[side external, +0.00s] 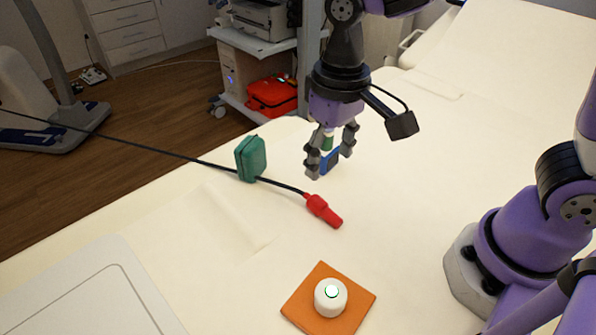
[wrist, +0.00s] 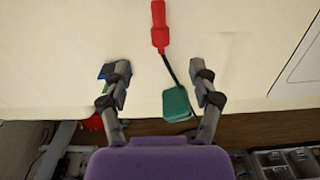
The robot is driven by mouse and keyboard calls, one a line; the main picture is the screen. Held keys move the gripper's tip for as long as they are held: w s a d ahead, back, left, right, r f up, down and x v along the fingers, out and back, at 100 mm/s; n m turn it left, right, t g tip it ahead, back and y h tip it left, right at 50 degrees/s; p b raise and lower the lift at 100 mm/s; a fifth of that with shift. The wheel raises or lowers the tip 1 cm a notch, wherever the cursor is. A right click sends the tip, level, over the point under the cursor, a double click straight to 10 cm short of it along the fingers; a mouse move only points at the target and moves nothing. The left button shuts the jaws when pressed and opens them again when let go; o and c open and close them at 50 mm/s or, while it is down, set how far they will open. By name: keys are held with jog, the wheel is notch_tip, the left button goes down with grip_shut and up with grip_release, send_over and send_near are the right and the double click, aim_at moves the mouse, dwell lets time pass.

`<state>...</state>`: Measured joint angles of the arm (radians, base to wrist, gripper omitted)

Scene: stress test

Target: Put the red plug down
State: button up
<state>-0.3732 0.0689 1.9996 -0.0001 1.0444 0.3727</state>
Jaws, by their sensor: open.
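The red plug (side external: 323,210) lies on the cream table at the end of a black cable (side external: 170,153). In the wrist view the red plug (wrist: 159,25) is at the top centre, beyond my fingertips. My gripper (side external: 331,158) is open with nothing held between its fingers; its spread fingers also show in the wrist view (wrist: 162,76). It is above the table, up and to the right of the plug in the side view, and apart from it.
A green block (side external: 251,158) stands at the cable near the table edge. A blue and green object (side external: 329,160) is partly hidden by my fingers. A white button (side external: 330,297) sits on an orange pad (side external: 299,301). A pale tray (side external: 80,300) is at lower left.

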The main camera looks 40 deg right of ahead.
send_over(323, 204)
jog(key=f, duration=0.4)
jog(key=shift+s+a+f, duration=0.25)
jog(key=shift+a+f, duration=0.1)
jog(key=shift+f, duration=0.05)
jog(key=f, duration=0.6)
jog(key=shift+w+d+f, duration=0.15)
jog(key=shift+w+d, duration=0.1)
jog(key=shift+d, duration=0.05)
grip_shut()
